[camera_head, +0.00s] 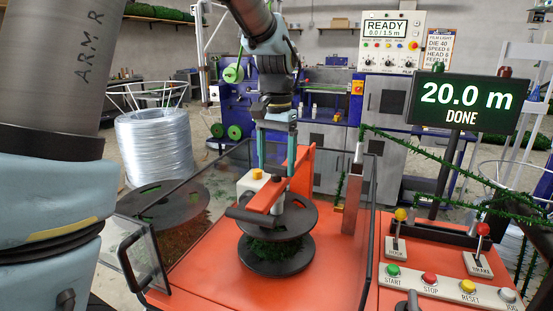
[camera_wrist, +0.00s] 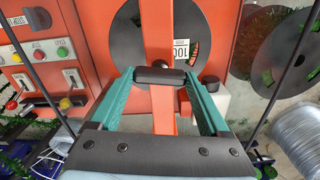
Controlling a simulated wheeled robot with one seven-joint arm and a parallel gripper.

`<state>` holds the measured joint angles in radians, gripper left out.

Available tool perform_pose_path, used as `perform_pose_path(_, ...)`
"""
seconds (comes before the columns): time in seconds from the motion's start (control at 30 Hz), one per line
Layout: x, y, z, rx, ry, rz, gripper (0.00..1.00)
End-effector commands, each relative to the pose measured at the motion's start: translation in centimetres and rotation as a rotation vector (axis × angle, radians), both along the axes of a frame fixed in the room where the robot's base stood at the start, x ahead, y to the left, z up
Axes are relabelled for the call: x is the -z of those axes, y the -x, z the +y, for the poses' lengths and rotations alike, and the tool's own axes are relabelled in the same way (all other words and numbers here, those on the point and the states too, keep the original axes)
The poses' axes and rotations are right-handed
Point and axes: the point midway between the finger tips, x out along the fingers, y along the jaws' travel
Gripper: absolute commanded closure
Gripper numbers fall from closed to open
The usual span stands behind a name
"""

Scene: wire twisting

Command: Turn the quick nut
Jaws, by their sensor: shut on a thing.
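The quick nut appears to be the black crossbar (camera_wrist: 160,75) in front of the orange swing arm (camera_wrist: 160,28) in the wrist view. My gripper (camera_wrist: 158,77) is shut on it, one teal finger at each end. In the head view my gripper (camera_head: 278,180) points straight down at the orange arm (camera_head: 275,194), its fingertips partly hidden. A black reel (camera_head: 292,221) with green garland wound between its two discs stands under the arm. A dark bar (camera_head: 250,215) shows at the arm's near end; I cannot tell whether it is the same piece.
Clear guard panels (camera_head: 140,258) surround the orange machine bed (camera_head: 195,290). A white box with a yellow button (camera_head: 250,181) sits close beside the gripper. At right are a button panel (camera_head: 450,287), levers and a "20.0 m DONE" display (camera_head: 465,103). A wire coil (camera_head: 155,147) stands behind left.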

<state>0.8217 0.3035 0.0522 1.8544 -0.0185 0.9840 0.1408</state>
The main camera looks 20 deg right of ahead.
Motion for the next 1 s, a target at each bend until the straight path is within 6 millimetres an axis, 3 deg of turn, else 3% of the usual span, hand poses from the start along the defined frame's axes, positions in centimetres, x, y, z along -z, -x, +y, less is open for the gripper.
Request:
perform_pose_path(0.67,0.01,-0.01,0.05,-0.070,-0.001,0.001,0.76)
perform_pose_path(0.7,0.01,-0.01,0.05,-0.069,-0.001,0.001,0.19)
perform_pose_path(0.87,0.01,0.00,0.04,-0.069,0.000,0.000,0.01)
perform_pose_path(1.0,0.01,0.00,0.02,-0.068,0.000,0.000,0.00)
